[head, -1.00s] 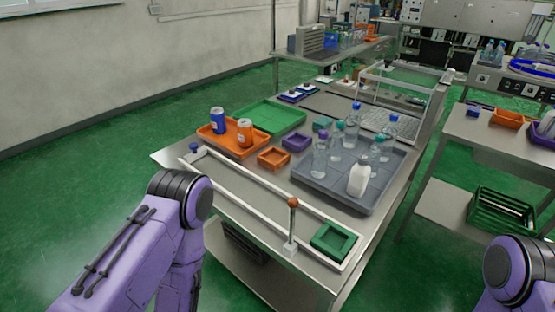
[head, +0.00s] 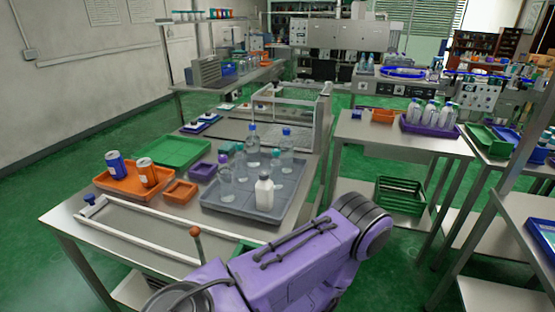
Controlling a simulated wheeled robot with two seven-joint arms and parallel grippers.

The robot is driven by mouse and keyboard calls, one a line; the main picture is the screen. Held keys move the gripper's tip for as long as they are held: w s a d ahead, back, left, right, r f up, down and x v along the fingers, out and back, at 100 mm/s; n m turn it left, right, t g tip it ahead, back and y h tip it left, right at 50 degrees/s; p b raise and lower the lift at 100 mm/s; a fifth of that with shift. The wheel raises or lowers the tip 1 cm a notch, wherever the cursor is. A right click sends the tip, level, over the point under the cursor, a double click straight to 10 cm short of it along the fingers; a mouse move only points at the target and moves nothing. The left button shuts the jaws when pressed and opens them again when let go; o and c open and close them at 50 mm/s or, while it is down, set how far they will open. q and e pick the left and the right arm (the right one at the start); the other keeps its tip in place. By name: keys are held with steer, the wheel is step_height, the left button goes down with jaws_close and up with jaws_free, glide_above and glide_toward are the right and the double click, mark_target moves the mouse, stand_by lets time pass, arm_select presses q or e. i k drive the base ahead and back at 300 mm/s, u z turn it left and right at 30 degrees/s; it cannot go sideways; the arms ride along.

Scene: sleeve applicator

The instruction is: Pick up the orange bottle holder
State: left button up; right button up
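The orange bottle holder (head: 180,192) is a small, square, open-topped orange block. It sits on the metal table, between the larger orange tray (head: 122,193) and the grey tray (head: 248,208). It looks empty and nothing touches it from above. One of my purple arms crosses the lower middle of the head view, well to the right of and nearer than the holder. Neither of my grippers shows, so their states cannot be seen.
The orange tray holds a blue can (head: 115,164) and an orange can (head: 147,172). A purple holder (head: 203,172) stands just behind the orange one. Clear bottles and a white bottle (head: 264,192) stand on the grey tray. A white rail frame (head: 140,228) runs along the front.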

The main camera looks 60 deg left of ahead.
mark_target(180, 193)
steer(key=z, duration=1)
steer(key=k, duration=1.7)
steer(key=u, duration=1.75)
